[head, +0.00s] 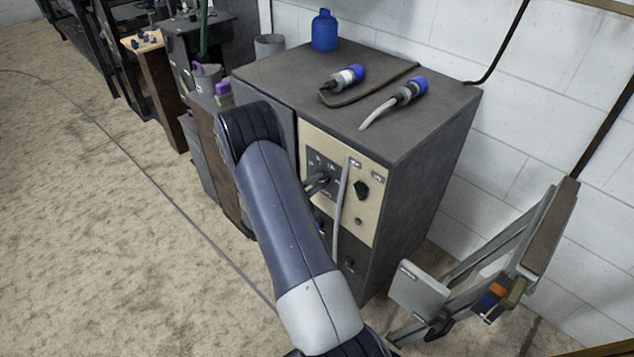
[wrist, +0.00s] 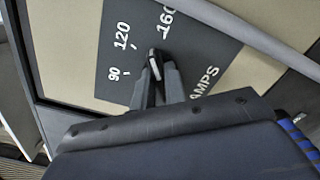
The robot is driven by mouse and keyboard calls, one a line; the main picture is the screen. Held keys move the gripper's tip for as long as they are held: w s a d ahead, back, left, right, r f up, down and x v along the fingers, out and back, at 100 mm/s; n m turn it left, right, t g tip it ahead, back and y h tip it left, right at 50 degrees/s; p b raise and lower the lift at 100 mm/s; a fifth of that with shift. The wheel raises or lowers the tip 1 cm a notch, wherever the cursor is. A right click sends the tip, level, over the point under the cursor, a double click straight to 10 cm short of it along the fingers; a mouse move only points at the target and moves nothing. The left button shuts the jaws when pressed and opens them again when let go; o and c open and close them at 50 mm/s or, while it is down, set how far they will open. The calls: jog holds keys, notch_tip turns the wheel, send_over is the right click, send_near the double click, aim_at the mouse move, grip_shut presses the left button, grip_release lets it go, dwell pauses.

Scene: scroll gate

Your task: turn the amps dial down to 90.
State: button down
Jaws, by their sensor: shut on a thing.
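The amps dial (wrist: 154,66) is a small dark knob with a light edge on a dark scale plate (wrist: 185,50). The plate is printed 90, 120, 160 and AMPS in the wrist view. The knob's visible end points up, roughly between the 120 and 160 marks; I cannot tell its exact reading. My gripper (wrist: 156,88) is shut on the dial, one finger on each side of it. The fingers hide the knob's lower part. In the head view my gripper (head: 319,183) reaches the dark plate on the cream front panel (head: 367,212) of the grey machine.
A pale cable (head: 341,210) hangs in front of the panel, right of my gripper. A black knob (head: 362,190) is farther right. Two blue-ended connectors (head: 348,75) (head: 405,92) and a blue bottle (head: 324,31) are on top. A metal frame (head: 500,250) stands at the right.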

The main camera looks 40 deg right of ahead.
jog(key=n, duration=0.7)
jog(key=shift+n, duration=0.3)
jog(key=shift+w+n+p, duration=0.1)
jog(key=shift+n+p, duration=0.6)
jog(key=shift+n, duration=3.1)
jog(key=c, duration=1.5)
grip_release()
jog(key=shift+o, duration=0.2)
